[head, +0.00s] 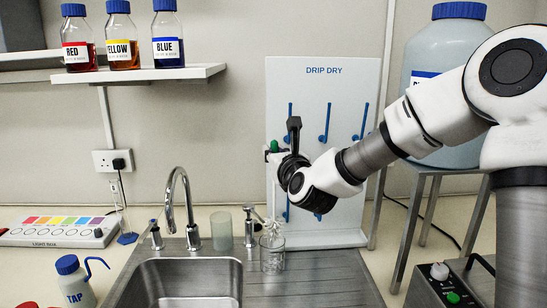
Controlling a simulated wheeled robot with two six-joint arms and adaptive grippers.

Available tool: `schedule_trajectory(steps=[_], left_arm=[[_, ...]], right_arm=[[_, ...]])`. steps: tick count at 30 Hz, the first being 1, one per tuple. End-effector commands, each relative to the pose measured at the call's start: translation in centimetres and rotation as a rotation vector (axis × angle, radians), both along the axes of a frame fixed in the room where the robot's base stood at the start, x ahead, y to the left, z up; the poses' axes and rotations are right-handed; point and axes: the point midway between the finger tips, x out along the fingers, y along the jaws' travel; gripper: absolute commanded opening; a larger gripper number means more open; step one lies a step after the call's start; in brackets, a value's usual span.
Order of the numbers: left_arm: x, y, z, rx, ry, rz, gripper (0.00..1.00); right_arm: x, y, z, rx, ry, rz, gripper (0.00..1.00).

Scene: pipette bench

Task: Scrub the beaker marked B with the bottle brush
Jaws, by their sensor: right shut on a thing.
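My right gripper (273,153) is in front of the drip-dry board, shut on a small green piece that looks like the bottle brush's handle (274,146). Pale bristles, seemingly the brush head, show below it at the mouth of a clear glass beaker (272,262). The shaft between handle and bristles is hard to make out. This beaker stands upright at the back of the sink's draining area, right of the tap. A cloudy, greenish beaker (222,230) stands left of it. No letter is readable on either beaker. My left gripper is not in view.
The steel sink (190,262) has a curved tap (170,205) behind it. The DRIP DRY board (335,130) with blue pegs stands at the back. A TAP wash bottle (75,280) stands at left. A large jug (425,85) sits on a stand at right. The ribbed drainboard (330,280) is clear in front.

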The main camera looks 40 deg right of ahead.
Motion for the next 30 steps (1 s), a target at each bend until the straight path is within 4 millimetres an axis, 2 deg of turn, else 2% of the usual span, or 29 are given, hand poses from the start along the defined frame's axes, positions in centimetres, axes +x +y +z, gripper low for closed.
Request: schedule_trajectory(steps=[1, 15, 30], left_arm=[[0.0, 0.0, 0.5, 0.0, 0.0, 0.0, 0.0], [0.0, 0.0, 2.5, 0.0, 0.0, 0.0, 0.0], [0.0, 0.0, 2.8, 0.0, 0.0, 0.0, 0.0]], right_arm=[[0.0, 0.0, 0.7, 0.0, -0.001, 0.0, 0.0], [-0.3, -0.1, 4.4, 0.0, -0.001, -0.001, 0.0], [-0.4, -0.1, 5.2, -0.001, -0.001, 0.0, 0.0]])
